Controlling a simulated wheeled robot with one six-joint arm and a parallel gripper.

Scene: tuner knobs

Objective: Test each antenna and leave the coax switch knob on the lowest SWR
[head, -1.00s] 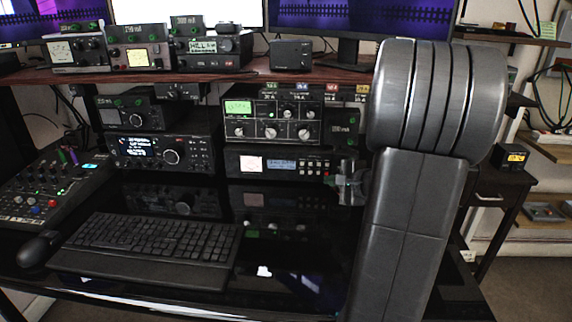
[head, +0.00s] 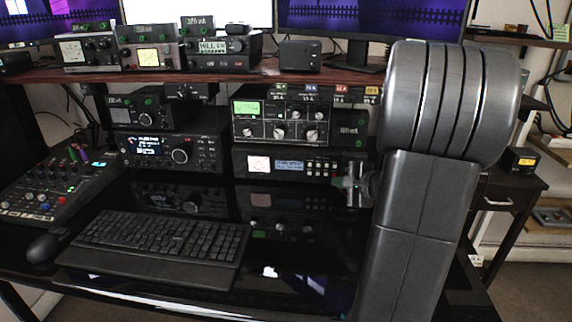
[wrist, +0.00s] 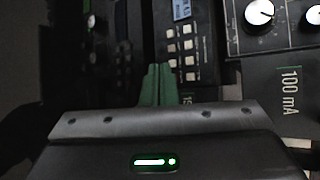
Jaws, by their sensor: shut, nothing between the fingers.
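The tuner (head: 283,143) is a dark box with a green-lit display (head: 246,107) and several pale round knobs, such as the lower middle knob (head: 279,133). I cannot tell which one is the coax switch knob. Small coloured tags (head: 312,88) sit along its top edge; their writing is too small to read. My gripper (head: 343,182) is right of the lower unit, below the tuner. In the wrist view its green fingertips (wrist: 157,72) are together and empty beside a button keypad (wrist: 181,55), apart from the pale knob (wrist: 259,12) at the upper right.
A unit with a lit meter and blue display (head: 289,165) sits under the tuner. A radio (head: 170,152) stands left of it. A keyboard (head: 160,240), mouse (head: 45,246) and mixer (head: 55,190) occupy the desk's left. A shelf (head: 230,76) overhangs. Glossy desk right of the keyboard is clear.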

